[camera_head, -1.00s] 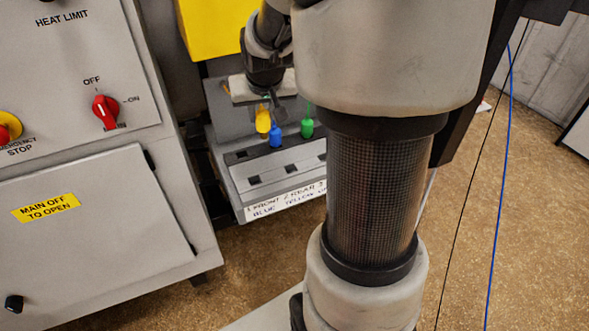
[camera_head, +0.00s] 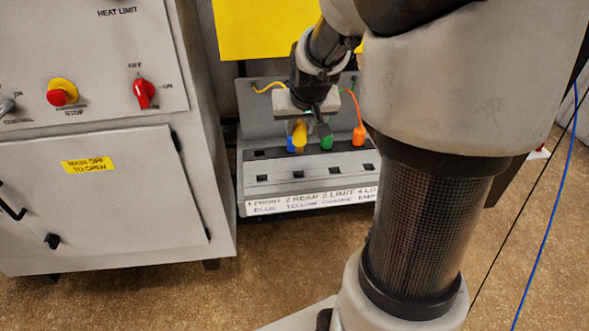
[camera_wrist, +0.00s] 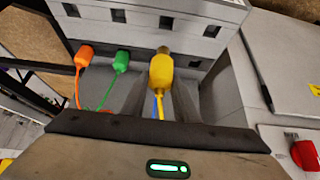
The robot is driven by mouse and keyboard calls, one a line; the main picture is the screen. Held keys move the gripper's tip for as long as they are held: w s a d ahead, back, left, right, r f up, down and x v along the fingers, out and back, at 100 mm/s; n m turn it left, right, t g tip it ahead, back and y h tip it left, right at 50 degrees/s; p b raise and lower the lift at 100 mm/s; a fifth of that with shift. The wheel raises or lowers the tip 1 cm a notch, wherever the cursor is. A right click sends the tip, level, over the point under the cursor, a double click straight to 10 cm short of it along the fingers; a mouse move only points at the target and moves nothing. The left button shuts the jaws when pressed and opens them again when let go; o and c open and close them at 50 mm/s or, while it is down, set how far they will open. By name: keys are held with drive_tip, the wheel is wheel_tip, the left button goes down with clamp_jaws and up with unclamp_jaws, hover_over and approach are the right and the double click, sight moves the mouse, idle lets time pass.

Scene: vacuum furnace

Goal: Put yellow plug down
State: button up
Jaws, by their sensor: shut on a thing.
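The yellow plug (camera_head: 300,136) is between the fingers of my gripper (camera_head: 307,124), which is shut on it. In the wrist view the yellow plug (camera_wrist: 161,74) stands out between the two grey fingers (camera_wrist: 157,102), its tip toward the socket box. The grey socket box (camera_head: 254,179) has rows of dark square sockets and a front label reading blue and yellow among other words.
A green plug (camera_head: 326,139) and an orange plug (camera_head: 358,136) sit to the right along the back row; their cords rise behind. The furnace cabinet (camera_head: 110,215) with its red switch (camera_head: 143,92) stands close on the left. Brown floor (camera_head: 190,295) is clear in front.

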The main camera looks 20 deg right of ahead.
sight(304, 142)
wheel_tip(304, 142, down, 10)
drive_tip(key=shift+r+b, duration=0.15)
drive_tip(key=shift+b, duration=0.75)
drive_tip(key=shift+f+b, duration=0.4)
drive_tip(key=o, duration=1.1)
drive_tip(key=shift+c, duration=0.2)
drive_tip(key=shift+r, duration=0.2)
drive_tip(key=p+v, duration=0.3)
drive_tip(key=v, duration=0.9)
drive_tip(key=shift+r, duration=0.25)
